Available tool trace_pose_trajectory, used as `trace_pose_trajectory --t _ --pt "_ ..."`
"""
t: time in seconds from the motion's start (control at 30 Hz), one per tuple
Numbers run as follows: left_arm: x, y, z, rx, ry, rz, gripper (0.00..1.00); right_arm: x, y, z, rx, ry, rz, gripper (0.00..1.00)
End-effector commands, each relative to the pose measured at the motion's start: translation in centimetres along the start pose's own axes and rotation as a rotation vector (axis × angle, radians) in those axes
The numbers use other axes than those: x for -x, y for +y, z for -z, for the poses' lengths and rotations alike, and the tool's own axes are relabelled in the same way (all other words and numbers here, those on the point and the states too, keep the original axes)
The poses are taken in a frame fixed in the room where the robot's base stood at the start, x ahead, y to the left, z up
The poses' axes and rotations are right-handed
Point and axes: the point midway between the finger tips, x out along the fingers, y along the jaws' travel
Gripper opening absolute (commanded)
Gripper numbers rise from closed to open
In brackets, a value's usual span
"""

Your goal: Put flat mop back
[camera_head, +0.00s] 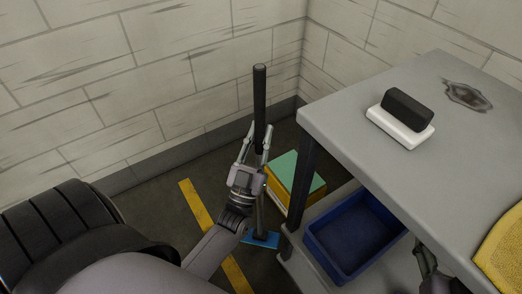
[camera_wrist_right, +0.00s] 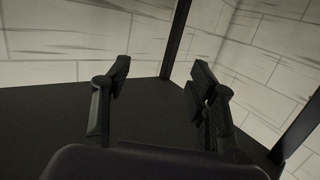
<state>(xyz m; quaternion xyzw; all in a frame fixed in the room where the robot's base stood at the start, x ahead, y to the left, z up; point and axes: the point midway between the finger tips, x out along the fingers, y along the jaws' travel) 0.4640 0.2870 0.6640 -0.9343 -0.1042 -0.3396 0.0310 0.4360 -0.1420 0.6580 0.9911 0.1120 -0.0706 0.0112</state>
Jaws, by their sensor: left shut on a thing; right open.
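The flat mop (camera_head: 260,95) stands nearly upright near the wall in the head view, with a dark upper handle and a grey lower shaft. Its blue head (camera_head: 262,240) is low, at floor level; I cannot tell whether it touches the floor. My left gripper (camera_head: 259,150) is shut on the mop's handle, about midway along its length. The gripper and wrist hide part of the shaft. My right gripper (camera_wrist_right: 158,85) is open and empty in the right wrist view. Part of it also shows at the lower right of the head view (camera_head: 428,262).
A grey table (camera_head: 360,120) stands to the right, bearing a black-and-white brush (camera_head: 403,115) and a yellow cloth (camera_head: 505,250). A blue bin (camera_head: 322,255) sits on its lower shelf. A green-topped yellow box (camera_head: 310,190) is behind the mop. A yellow stripe (camera_head: 195,205) marks the floor.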

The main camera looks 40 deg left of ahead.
Motion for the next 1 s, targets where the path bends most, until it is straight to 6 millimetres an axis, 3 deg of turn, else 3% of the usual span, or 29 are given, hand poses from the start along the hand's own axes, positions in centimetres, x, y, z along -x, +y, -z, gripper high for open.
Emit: trace_pose_trajectory --t 0.1,0.37,0.7,1.0 --pt "0.5 0.0 -0.6 0.0 0.007 0.0 0.0 -0.2 -0.2 1.5 -0.001 0.085 0.005 0.53" --pt "1.1 0.0 -1.3 0.0 0.006 0.0 0.0 -0.1 -0.5 3.3 -0.003 0.181 0.011 0.53" --pt "2.8 0.0 -3.4 0.001 0.007 0.0 0.0 1.1 -1.1 8.1 -0.01 0.455 0.026 0.53" --pt "2.9 -0.1 -3.5 0.001 0.008 0.0 0.0 1.3 -1.2 8.8 -0.011 0.487 0.027 0.53"
